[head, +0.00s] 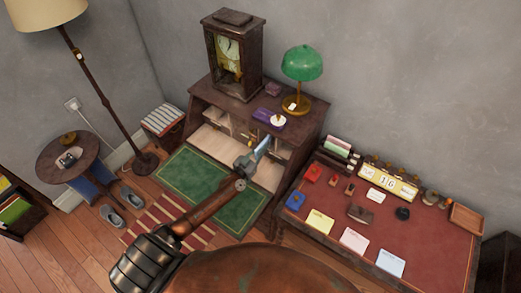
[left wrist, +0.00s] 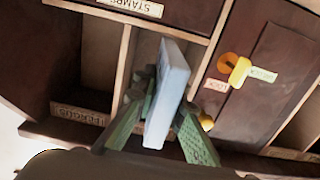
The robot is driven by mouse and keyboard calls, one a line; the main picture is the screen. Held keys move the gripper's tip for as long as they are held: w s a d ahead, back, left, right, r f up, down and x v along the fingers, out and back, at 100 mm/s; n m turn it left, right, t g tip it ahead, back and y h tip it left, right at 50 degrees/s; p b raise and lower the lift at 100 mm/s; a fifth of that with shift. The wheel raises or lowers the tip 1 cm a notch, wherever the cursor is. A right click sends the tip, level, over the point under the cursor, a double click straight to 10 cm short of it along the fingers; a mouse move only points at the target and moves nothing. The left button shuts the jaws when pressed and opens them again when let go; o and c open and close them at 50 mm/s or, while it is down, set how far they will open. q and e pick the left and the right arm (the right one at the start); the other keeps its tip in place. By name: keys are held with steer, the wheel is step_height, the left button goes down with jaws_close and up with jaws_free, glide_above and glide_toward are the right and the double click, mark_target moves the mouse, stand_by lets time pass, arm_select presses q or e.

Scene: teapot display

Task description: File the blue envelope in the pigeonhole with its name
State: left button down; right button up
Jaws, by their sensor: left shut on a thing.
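The blue envelope (head: 263,146) is held edge-on at the writing desk's (head: 203,104) open front in the head view. My left gripper (head: 250,158) is shut on it. In the left wrist view the pale blue envelope (left wrist: 169,90) stands between the green fingers (left wrist: 158,112), its far end pointing toward a narrow pigeonhole (left wrist: 142,55) between wooden dividers. I cannot tell whether its tip is inside. Upside-down labels show: STAMPS (left wrist: 132,7) above, and another (left wrist: 80,115), hard to read, at lower left. Any name on the envelope is not visible. My right gripper is out of view.
A dark small door (left wrist: 265,85) with a yellow key (left wrist: 234,68) is right of the envelope. A clock (head: 233,55) and green lamp (head: 300,65) stand on the desk. A red-topped table (head: 400,225) with cards is at right.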

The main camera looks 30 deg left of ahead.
mark_target(256, 155)
arm_select(q)
steer(key=shift+w+d, duration=0.15)
steer(key=shift+w, duration=1.7)
steer(key=c, duration=1.9)
jaws_free()
steer(key=shift+s+f, duration=0.1)
steer(key=shift+s, duration=0.45)
steer(key=s, duration=0.7)
steer(key=s+a, duration=0.1)
steer(key=s, duration=0.2)
steer(key=shift+s, duration=0.4)
steer(key=shift+c, duration=0.2)
